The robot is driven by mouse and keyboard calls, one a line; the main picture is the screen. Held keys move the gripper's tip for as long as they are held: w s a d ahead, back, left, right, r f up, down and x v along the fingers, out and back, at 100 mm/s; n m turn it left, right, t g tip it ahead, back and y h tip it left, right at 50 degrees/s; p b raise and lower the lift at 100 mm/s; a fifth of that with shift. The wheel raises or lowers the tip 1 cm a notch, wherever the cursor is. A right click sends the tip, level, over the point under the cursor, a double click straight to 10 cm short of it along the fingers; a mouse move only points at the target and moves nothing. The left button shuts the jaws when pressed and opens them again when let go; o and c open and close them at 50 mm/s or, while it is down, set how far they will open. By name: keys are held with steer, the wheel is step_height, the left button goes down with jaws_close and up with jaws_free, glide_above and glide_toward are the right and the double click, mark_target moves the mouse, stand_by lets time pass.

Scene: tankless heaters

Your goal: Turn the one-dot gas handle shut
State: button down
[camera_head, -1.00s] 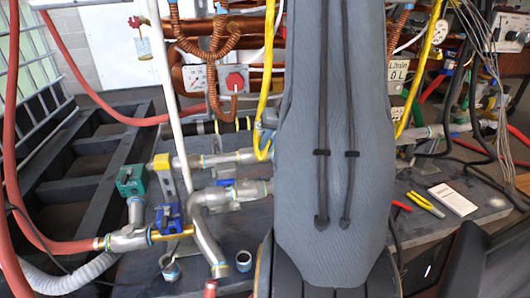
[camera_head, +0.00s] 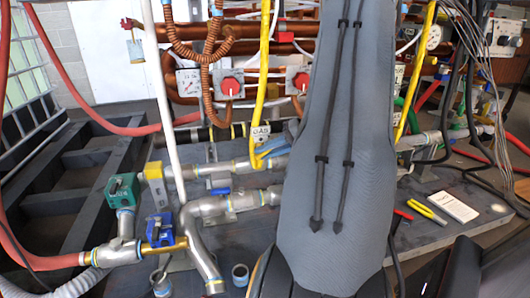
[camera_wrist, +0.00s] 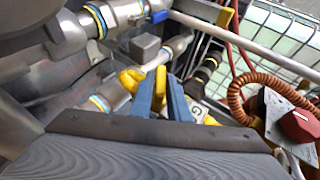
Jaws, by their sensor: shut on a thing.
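In the wrist view, my gripper (camera_wrist: 164,98) shows as two blue fingers closed on a yellow handle (camera_wrist: 132,79). The handle sits by a grey metal pipe fitting, and part of it shows between the fingers. No dot mark can be made out on it. A tag reading "G" (camera_wrist: 197,112) is beside the right finger, partly cut off by it. In the head view, a "GAS" tag (camera_head: 261,131) hangs at the yellow gas pipe (camera_head: 264,75).
A green valve box (camera_head: 122,190) and a blue one (camera_head: 159,227) sit on pipes at the left. Red dials (camera_head: 229,86) are behind. Pliers (camera_head: 427,211) and a white card (camera_head: 453,204) lie on the bench at the right. A red dial (camera_wrist: 298,122) is right of my gripper.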

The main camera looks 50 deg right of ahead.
steer(key=shift+t+y, duration=0.4)
steer(key=shift+t, duration=0.1)
steer(key=shift+f, duration=0.1)
steer(key=c, duration=1.8)
jaws_free()
steer(key=shift+a, duration=0.1)
